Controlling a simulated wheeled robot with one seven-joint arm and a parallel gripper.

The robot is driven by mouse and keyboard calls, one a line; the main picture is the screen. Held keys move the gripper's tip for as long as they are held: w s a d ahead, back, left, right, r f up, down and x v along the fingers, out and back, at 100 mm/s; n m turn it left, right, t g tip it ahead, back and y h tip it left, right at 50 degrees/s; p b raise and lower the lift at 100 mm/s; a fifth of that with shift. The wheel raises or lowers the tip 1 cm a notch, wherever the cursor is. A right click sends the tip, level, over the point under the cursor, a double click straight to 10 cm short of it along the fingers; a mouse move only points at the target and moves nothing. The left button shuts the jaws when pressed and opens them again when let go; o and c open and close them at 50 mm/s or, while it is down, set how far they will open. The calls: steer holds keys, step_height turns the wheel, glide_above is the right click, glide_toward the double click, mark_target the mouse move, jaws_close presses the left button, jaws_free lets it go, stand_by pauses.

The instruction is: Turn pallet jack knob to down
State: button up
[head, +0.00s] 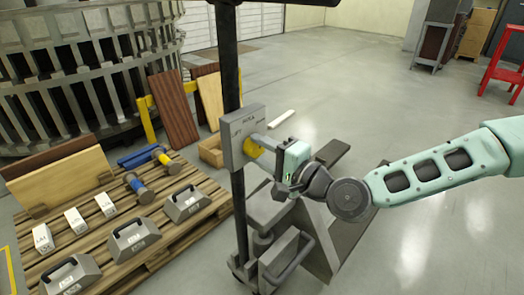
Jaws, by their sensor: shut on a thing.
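The pallet jack (285,262) stands in the middle of the head view, with a dark upright mast (228,65). A grey control plate (236,133) is fixed to the mast and carries lettering; "LIFT" and "HOLD" can be made out, and the right end of the lettering is hard to read. The yellow knob (253,148) sits on the plate's right part. My gripper (262,152) reaches in from the right and is shut on the knob. The gripper hides much of the knob, so its exact setting cannot be told.
A wooden pallet (175,238) at the left bears grey handled weights (132,238), white blocks (75,220) and blue-yellow cylinders (139,188). Boards (174,112) lean behind it. A red stand (500,72) is far right. The floor behind my arm is clear.

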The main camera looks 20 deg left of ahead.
steer(key=shift+f+m, duration=0.1)
steer(key=shift+m, duration=0.5)
steer(key=o, duration=1)
steer(key=v, duration=1.7)
steer(key=shift+s+d, duration=0.15)
steer(key=shift+d, duration=0.05)
